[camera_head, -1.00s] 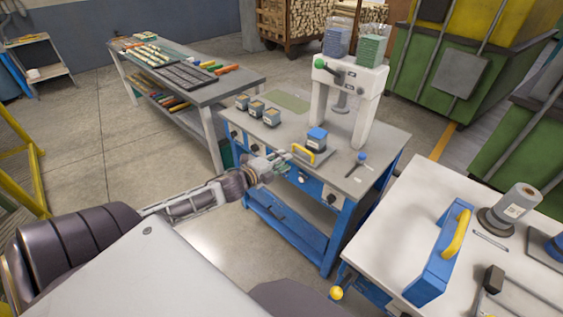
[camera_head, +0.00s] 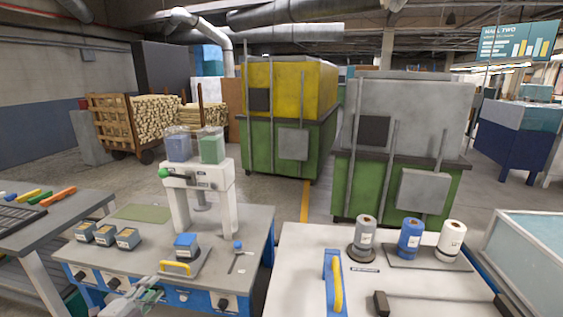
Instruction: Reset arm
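My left gripper (camera_head: 140,299) shows at the lower left of the head view, in front of the near edge of the blue workbench (camera_head: 215,265). Its fingers are small and partly cut by the frame, so I cannot make out whether they are apart or closed. Nothing clear shows in it. A yellow handle (camera_head: 174,268) lies on the bench just beyond it, beside a blue-topped block (camera_head: 186,246). My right gripper is not in view.
A white and grey press (camera_head: 197,190) stands on the blue bench, with several small boxes (camera_head: 104,235) to its left. A white table (camera_head: 310,260) with spools (camera_head: 410,238) and a blue, yellow-handled tool (camera_head: 334,283) is at right. Green bins (camera_head: 290,150) stand behind.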

